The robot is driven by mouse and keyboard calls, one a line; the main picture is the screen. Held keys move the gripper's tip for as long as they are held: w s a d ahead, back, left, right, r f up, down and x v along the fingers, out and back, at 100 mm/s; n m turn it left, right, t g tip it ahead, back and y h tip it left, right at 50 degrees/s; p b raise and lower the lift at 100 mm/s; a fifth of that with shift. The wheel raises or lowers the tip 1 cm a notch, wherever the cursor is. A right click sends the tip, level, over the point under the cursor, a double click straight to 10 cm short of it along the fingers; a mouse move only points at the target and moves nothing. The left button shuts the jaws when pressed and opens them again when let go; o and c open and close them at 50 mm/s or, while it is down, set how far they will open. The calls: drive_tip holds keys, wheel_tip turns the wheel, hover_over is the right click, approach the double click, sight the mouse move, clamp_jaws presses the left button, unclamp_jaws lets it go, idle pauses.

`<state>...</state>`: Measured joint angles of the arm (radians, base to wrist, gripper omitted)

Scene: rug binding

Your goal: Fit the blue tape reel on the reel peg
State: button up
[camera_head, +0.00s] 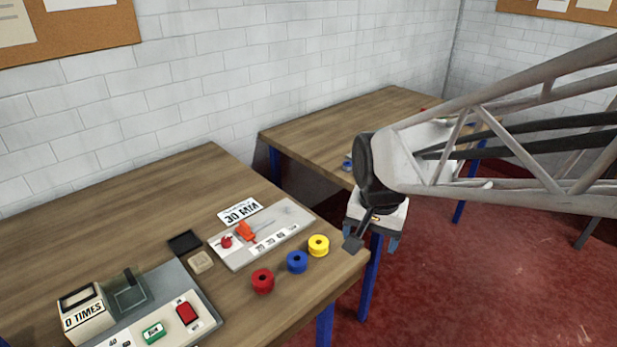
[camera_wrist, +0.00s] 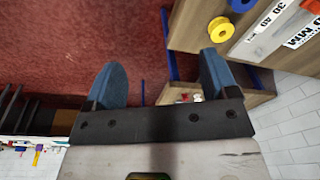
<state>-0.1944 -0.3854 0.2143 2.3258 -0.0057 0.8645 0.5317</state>
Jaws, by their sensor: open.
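The blue tape reel (camera_head: 297,262) lies flat on the near wooden table, between a red reel (camera_head: 263,281) and a yellow reel (camera_head: 318,245). In the wrist view the blue reel (camera_wrist: 243,4) is cut by the top edge, beside the yellow reel (camera_wrist: 221,28). My gripper (camera_head: 373,238) hangs past the table's right corner, to the right of the reels and apart from them. Its two blue fingers (camera_wrist: 163,82) are spread with nothing between them. I cannot surely make out the reel peg; a thin upright part (camera_head: 128,275) shows on the grey machine at the left.
A pale panel (camera_head: 285,222) with a red knob and orange lever lies behind the reels. The grey machine base (camera_head: 205,312) carries a counter box (camera_head: 85,312) and red and green buttons. A second table (camera_head: 300,135) stands behind.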

drive_tip(key=w+a+f+m, duration=0.2)
drive_tip(key=w+a+f, duration=0.3)
drive_tip(key=w+a, duration=0.15)
drive_tip(key=m+g, duration=0.1)
drive_tip(key=m, duration=0.1)
approach(296, 260)
drive_tip(key=shift+s+d, duration=0.45)
drive_tip(key=shift+s, duration=0.25)
drive_tip(key=shift+w+a+f, duration=0.15)
drive_tip(key=shift+a+f, duration=0.2)
drive_tip(key=shift+a, duration=0.05)
drive_tip(key=shift+f, duration=1.3)
drive_tip(key=shift+a+f, duration=0.15)
drive_tip(key=shift+f, duration=2.45)
